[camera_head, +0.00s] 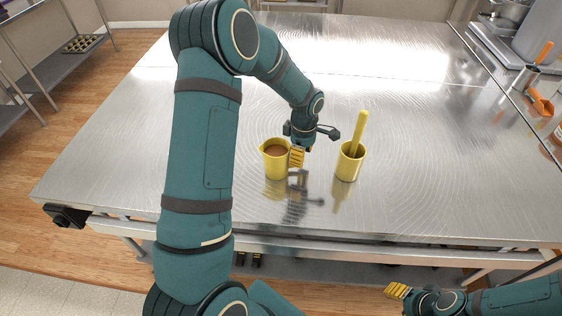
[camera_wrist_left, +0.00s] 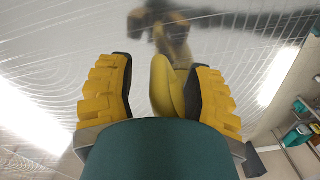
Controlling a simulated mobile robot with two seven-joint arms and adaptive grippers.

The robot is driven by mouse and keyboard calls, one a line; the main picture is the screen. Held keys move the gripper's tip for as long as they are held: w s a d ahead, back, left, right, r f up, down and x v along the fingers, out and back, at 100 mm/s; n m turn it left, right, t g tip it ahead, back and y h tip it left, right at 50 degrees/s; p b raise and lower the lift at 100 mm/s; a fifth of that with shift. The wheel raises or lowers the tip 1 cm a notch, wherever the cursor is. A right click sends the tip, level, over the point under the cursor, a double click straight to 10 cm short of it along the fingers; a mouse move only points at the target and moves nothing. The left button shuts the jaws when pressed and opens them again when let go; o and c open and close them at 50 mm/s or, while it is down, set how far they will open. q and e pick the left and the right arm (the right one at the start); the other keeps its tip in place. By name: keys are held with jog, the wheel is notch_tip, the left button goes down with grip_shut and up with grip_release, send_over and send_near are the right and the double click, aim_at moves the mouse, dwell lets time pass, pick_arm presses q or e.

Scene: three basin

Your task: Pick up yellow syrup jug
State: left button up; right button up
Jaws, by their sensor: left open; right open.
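The yellow syrup jug (camera_head: 275,168), filled with brown liquid, stands upright on the metal table. My left gripper (camera_head: 298,156) is open at the right side of the jug, with one yellow finger pad close to the jug wall. In the left wrist view, a narrow yellow part (camera_wrist_left: 162,88), which seems to belong to the jug, lies between the two open fingers of my left gripper (camera_wrist_left: 155,95), nearer the right one. I cannot tell whether they touch. My right gripper (camera_head: 397,291) is at the bottom right, below the table's front edge and away from the jug.
A second yellow cup (camera_head: 347,168) with a yellow-handled utensil (camera_head: 359,134) stands just right of the left gripper. The metal table (camera_head: 430,150) is otherwise largely clear in the middle. Orange-handled tools (camera_head: 540,102) and metal pans are at the far right.

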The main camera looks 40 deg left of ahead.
pick_arm(q)
grip_shut()
jog(key=shift+r, duration=0.25)
jog(key=shift+r, duration=4.7)
jog(key=shift+a+p, duration=0.1)
jog(key=shift+p, duration=0.2)
